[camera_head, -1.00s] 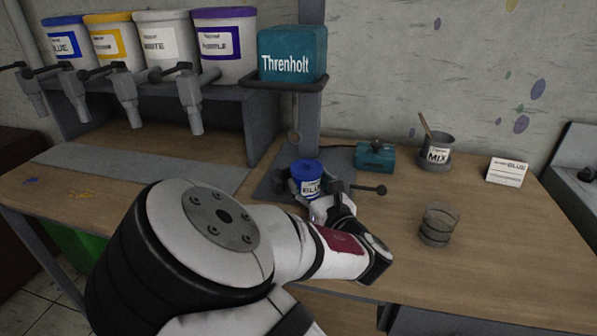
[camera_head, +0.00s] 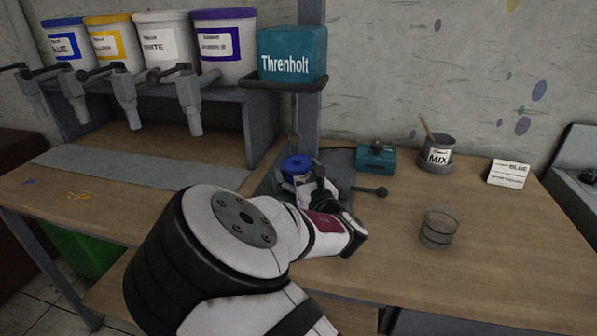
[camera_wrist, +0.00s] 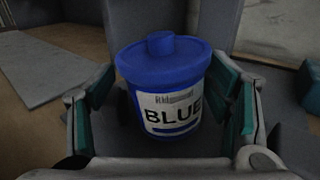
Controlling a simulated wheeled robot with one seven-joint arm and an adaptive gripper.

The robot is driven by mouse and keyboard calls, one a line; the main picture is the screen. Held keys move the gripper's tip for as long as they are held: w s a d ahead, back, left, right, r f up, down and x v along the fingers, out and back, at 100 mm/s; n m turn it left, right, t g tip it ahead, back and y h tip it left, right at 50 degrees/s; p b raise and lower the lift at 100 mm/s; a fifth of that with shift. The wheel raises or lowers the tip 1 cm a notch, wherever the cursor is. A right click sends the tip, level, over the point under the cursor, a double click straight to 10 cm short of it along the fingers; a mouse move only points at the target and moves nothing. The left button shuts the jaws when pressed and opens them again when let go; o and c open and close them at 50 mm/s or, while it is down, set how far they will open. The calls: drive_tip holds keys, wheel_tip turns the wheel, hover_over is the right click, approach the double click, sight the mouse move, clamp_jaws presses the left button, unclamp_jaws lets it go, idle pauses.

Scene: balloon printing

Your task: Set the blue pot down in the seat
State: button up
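The blue pot (camera_head: 298,168) has a blue lid and a white label reading BLUE. In the head view it is by the foot of the grey column, over the dark plate (camera_head: 262,187). In the wrist view the pot (camera_wrist: 165,95) leans slightly and is between my fingers. My gripper (camera_head: 302,185) reaches it from the front right and partly hides its lower body. In the wrist view the teal pads of my gripper (camera_wrist: 163,105) are apart, with a gap showing at the pot's left side.
The grey column (camera_head: 309,110) rises behind the pot, carrying the teal Threnholt box (camera_head: 292,55). A knobbed lever (camera_head: 370,191) and a small teal box (camera_head: 376,158) are to the right. A clear cup (camera_head: 439,228) and the MIX pot (camera_head: 437,153) stand farther right.

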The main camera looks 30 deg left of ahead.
drive_tip(key=shift+r, duration=0.25)
drive_tip(key=shift+s+d, duration=0.15)
drive_tip(key=shift+d, duration=0.1)
drive_tip(key=p+v, duration=0.1)
drive_tip(key=v, duration=1)
drive_tip(key=shift+s+d, duration=0.15)
